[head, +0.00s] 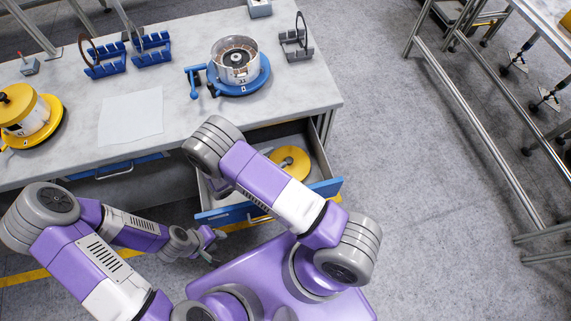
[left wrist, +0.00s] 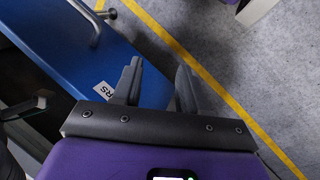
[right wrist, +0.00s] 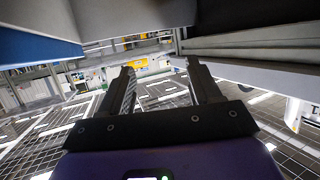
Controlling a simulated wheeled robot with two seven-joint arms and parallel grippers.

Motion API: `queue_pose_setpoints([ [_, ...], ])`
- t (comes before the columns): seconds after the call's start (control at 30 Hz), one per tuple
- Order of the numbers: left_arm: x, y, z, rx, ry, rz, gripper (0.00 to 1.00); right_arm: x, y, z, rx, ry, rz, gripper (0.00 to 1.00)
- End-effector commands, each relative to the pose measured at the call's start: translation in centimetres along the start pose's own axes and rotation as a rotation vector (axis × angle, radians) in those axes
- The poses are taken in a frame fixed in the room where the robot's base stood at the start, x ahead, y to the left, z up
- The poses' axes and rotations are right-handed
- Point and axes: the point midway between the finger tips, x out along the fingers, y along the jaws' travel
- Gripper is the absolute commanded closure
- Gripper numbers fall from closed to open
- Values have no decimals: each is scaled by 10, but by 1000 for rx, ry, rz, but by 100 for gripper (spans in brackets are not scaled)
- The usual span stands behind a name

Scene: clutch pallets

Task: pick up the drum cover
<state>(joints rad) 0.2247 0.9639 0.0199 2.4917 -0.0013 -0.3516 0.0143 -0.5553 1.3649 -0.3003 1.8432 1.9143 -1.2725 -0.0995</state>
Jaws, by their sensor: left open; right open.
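A round yellow cover (head: 291,162) lies in the open drawer (head: 325,186), partly hidden by my right arm. Another yellow cover with a black knob (head: 14,103) sits on a drum at the table's left. My left gripper (head: 212,246) is open and empty, low in front of the drawer; in the left wrist view its fingers (left wrist: 158,88) are beside the blue drawer front (left wrist: 65,50). My right gripper is hidden behind my arm in the head view. In the right wrist view its fingers (right wrist: 160,88) are open and empty, with grey and blue panels above.
An open drum with copper windings (head: 235,62) stands on a blue base on the table (head: 180,90). A white sheet (head: 131,116), blue racks (head: 152,48) and a grey rack (head: 297,45) are also there. The floor at right is clear up to a metal frame.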

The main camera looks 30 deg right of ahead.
Motion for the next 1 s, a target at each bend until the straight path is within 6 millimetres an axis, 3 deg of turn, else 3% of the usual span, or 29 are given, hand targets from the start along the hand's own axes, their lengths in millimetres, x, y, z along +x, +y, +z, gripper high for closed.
queue_pose_setpoints([
  [0.03,29,-11,-2,0,0,0,57,11,0,29,0,0,0,37],
  [0.1,47,-18,-2,0,1,0,57,17,0,47,0,0,0,37],
  [0.3,81,-31,-4,0,0,0,57,30,0,82,0,-1,0,37],
  [0.57,92,-34,-4,0,1,0,57,42,0,92,1,0,1,37],
  [1.0,103,-39,-5,0,1,0,57,98,-8,101,0,0,2,37],
])
